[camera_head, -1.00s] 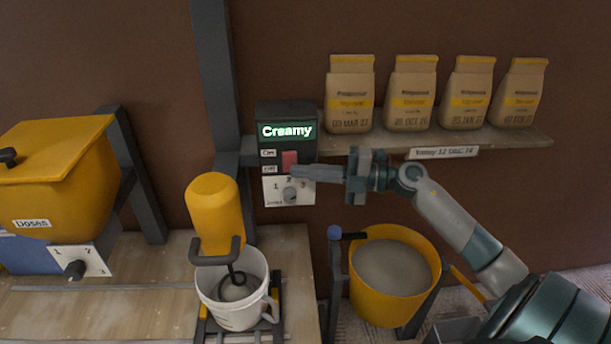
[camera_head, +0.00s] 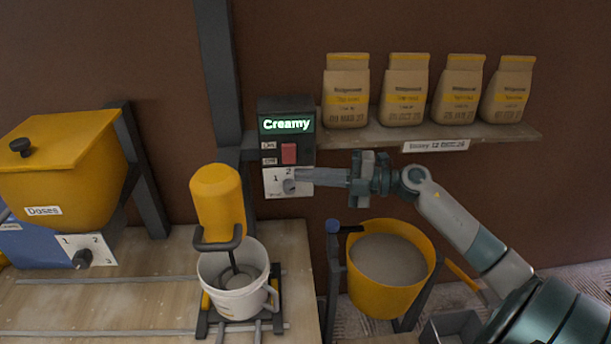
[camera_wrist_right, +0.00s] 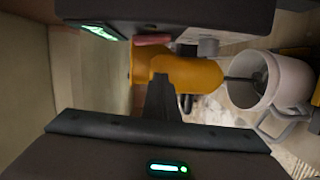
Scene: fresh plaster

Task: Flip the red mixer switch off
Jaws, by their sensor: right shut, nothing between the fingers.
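The red mixer switch (camera_head: 289,153) sits on a dark control box (camera_head: 287,106) with a lit "Creamy" display, beside small on and off labels. A white dial plate (camera_head: 272,184) with a grey knob is just below it. My right gripper (camera_head: 298,176) is shut and empty, its fingertips just below the switch, in front of the dial plate. In the right wrist view the red switch (camera_wrist_right: 152,39) shows at the box's edge, beyond the fingers (camera_wrist_right: 160,95). I cannot tell whether the fingertips touch anything. My left gripper is not in view.
The yellow mixer (camera_head: 218,200) stands over a white bucket (camera_head: 232,302) on the bench. A yellow tub (camera_head: 385,301) is below my right arm. Paper bags stand on the shelf (camera_head: 385,137). A yellow hopper (camera_head: 62,160) is at left.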

